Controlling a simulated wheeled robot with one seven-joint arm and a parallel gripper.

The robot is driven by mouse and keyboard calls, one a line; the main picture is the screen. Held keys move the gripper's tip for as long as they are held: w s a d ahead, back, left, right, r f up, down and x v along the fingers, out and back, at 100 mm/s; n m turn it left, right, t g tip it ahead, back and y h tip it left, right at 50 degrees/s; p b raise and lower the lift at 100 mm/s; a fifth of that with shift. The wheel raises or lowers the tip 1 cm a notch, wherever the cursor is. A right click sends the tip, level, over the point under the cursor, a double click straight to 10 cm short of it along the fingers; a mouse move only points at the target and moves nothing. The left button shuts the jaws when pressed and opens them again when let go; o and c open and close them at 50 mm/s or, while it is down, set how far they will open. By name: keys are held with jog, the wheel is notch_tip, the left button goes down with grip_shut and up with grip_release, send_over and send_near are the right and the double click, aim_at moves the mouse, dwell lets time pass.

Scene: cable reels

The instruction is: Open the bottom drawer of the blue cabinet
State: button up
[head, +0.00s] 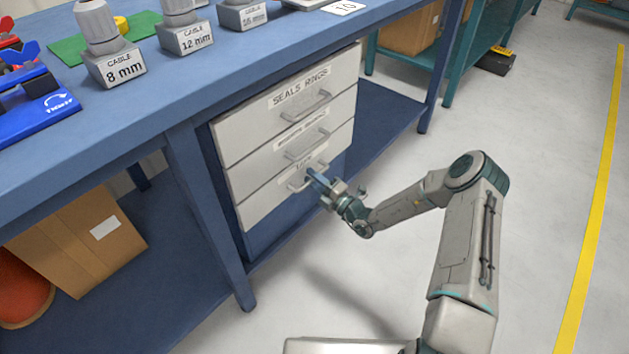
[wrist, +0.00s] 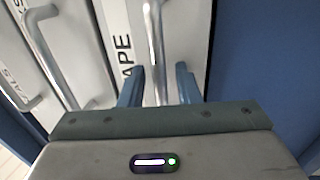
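The blue cabinet (head: 292,222) under the workbench has three light grey drawers, each with a bar handle. The bottom drawer (head: 255,207) looks shut, flush with the drawers above. Its label, partly hidden in the head view, reads "APE" in the wrist view (wrist: 126,42). My gripper (head: 316,178) is at the bottom drawer's handle (wrist: 153,40). In the wrist view my open fingers (wrist: 159,84) stand on either side of the bar, with visible gaps. The head view partly hides the handle behind the gripper.
A workbench leg (head: 205,200) stands left of the cabinet. A cardboard box (head: 80,240) sits on the lower shelf. The floor (head: 530,150) to the right is clear.

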grip_shut()
jog(key=shift+d, duration=0.15)
jog(key=shift+s, duration=0.1)
jog(key=r+p+v, duration=0.2)
jog(key=p+v, duration=0.1)
jog(key=v, duration=1.1)
jog(key=r+p+v, duration=0.3)
jog(key=v, duration=1.1)
jog(key=shift+s+d+r+p, duration=0.2)
jog(key=shift+s+d+p, duration=0.15)
jog(key=shift+p, duration=0.05)
grip_release()
